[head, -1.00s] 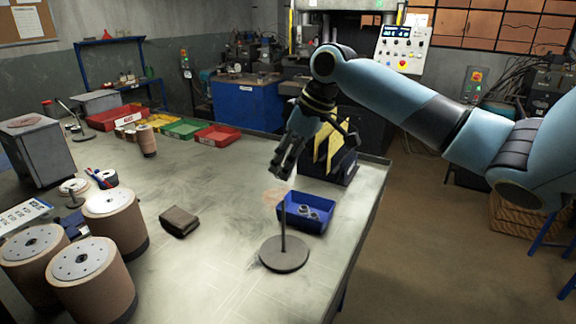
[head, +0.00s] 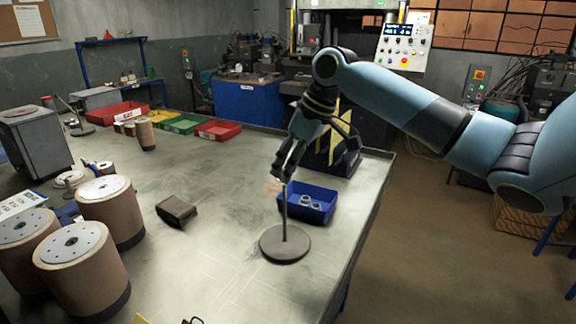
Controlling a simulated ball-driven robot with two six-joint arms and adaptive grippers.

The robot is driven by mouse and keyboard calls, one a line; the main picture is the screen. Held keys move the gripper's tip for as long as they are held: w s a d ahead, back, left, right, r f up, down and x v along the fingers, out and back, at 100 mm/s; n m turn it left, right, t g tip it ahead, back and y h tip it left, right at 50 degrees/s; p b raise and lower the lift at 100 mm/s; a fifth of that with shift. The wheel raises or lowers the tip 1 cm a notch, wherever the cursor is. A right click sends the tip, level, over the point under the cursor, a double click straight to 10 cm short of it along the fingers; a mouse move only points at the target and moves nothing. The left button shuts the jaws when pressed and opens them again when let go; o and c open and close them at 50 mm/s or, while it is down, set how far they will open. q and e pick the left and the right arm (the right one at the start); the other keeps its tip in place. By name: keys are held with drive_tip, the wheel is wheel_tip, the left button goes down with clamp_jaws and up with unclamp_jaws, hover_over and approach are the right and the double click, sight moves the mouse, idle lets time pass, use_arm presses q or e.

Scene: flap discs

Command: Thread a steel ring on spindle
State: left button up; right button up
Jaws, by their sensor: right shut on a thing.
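The spindle is a thin upright rod (head: 285,215) on a round grey base (head: 284,245), near the right side of the table. My right gripper (head: 281,176) points down by the top of the rod. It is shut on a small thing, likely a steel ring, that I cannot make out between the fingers. I cannot tell whether it touches the rod. More steel rings (head: 311,202) lie in a blue bin (head: 322,215) just behind and right of the spindle. My left gripper is not in view.
A brown wallet-like thing (head: 177,211) lies left of the spindle. Large disc stacks (head: 82,262) stand at the left front. Red, green and yellow bins (head: 217,130) line the back. The table between is clear; its right edge is close to the blue bin.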

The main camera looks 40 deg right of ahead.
drive_tip(key=shift+f, duration=1.55)
drive_tip(key=shift+f, duration=0.1)
drive_tip(key=b, duration=0.5)
hover_over(288, 241)
drive_tip(key=shift+f, duration=5.4)
drive_tip(key=o, duration=0.8)
drive_tip(key=shift+d+r, duration=0.15)
drive_tip(key=shift+r, duration=0.1)
drive_tip(key=v, duration=1.1)
drive_tip(key=shift+s+r, duration=0.1)
drive_tip(key=shift+r, duration=0.15)
